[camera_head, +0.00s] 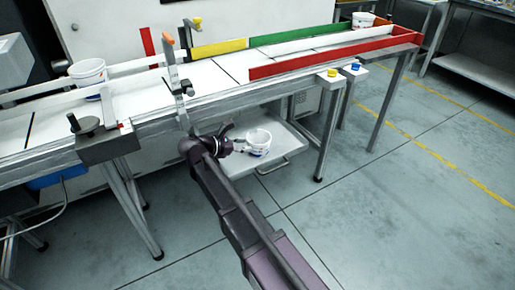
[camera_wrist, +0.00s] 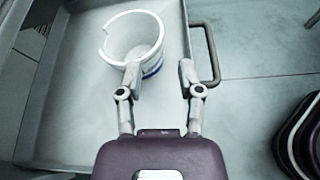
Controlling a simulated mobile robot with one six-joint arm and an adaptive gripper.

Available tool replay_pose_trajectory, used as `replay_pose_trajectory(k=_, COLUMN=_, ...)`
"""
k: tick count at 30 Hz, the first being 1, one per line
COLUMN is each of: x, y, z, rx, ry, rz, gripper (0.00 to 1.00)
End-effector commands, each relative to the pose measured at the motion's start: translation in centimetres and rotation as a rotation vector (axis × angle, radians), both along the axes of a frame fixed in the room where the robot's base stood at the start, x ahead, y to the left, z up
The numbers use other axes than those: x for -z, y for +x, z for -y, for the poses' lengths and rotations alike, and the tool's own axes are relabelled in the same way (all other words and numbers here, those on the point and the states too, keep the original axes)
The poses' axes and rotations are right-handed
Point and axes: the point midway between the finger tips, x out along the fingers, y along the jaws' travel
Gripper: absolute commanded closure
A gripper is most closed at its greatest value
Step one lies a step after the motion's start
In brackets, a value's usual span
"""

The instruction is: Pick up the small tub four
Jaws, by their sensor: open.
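A small white tub (camera_head: 258,143) with a blue and red marking stands in a grey tray below the line. In the wrist view the tub (camera_wrist: 148,66) is upright, with its open rim showing a notch at the left. My gripper (camera_wrist: 161,76) is open and empty, its fingers pointing toward the tub. The left finger overlaps the tub's lower right side in the picture; the right finger is clear to the right. I cannot tell whether a finger touches the tub. In the head view my gripper (camera_head: 236,142) is just left of the tub. No number is readable on it.
The tray (camera_head: 288,152) has raised walls and a handle (camera_wrist: 212,58) close to my right finger. Above runs the conveyor line (camera_head: 208,76) with rails and legs. Other white tubs stand on it at the left (camera_head: 88,72) and far right (camera_head: 363,20). Floor in front is clear.

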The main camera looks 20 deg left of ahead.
Motion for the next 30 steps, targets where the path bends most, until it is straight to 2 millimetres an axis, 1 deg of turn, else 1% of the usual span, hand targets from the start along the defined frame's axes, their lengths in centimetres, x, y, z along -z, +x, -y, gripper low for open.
replay_pose_trajectory(k=1, x=0.6, y=0.6, z=0.5, rx=0.002, ry=0.000, rz=0.000, gripper=0.52)
replay_pose_trajectory(k=6, x=1.1, y=1.8, z=1.4, rx=0.001, ry=0.001, rz=0.000, gripper=0.52)
replay_pose_trajectory(k=10, x=1.2, y=2.2, z=1.7, rx=0.000, ry=0.001, rz=0.001, gripper=0.52)
replay_pose_trajectory(k=22, x=1.3, y=2.4, z=1.9, rx=0.000, ry=0.001, rz=0.001, gripper=0.52)
replay_pose_trajectory(k=26, x=1.9, y=3.1, z=2.4, rx=0.001, ry=0.001, rz=0.000, gripper=0.52)
replay_pose_trajectory(k=30, x=2.8, y=4.2, z=3.3, rx=0.003, ry=0.001, rz=0.000, gripper=0.52)
